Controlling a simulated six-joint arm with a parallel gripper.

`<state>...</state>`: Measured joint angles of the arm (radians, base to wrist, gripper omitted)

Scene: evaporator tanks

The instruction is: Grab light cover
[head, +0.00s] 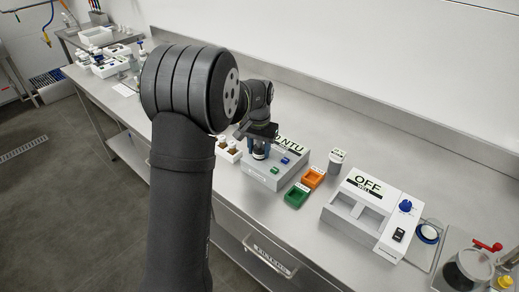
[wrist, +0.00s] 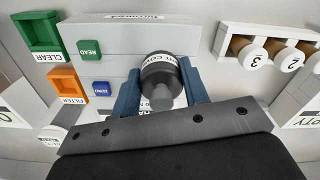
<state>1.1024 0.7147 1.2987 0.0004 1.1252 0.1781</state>
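The light cover (wrist: 160,72) is a dark grey round cap with a lettered white band and a narrower knob. It stands on the white meter with the "NTU" display (head: 262,178). My gripper (wrist: 160,88) has its two blue fingers on either side of the cover, very close to it. Whether both fingers press on it cannot be told. In the head view my gripper (head: 259,150) is over the meter, and my wrist partly hides the display. Green READ (wrist: 89,51) and blue ZERO (wrist: 102,88) buttons are beside the cover.
A green CLEAR tray (head: 297,195) and an orange FILTER tray (head: 313,177) sit right of the meter. A white rack of numbered vials (wrist: 268,50) is close by.

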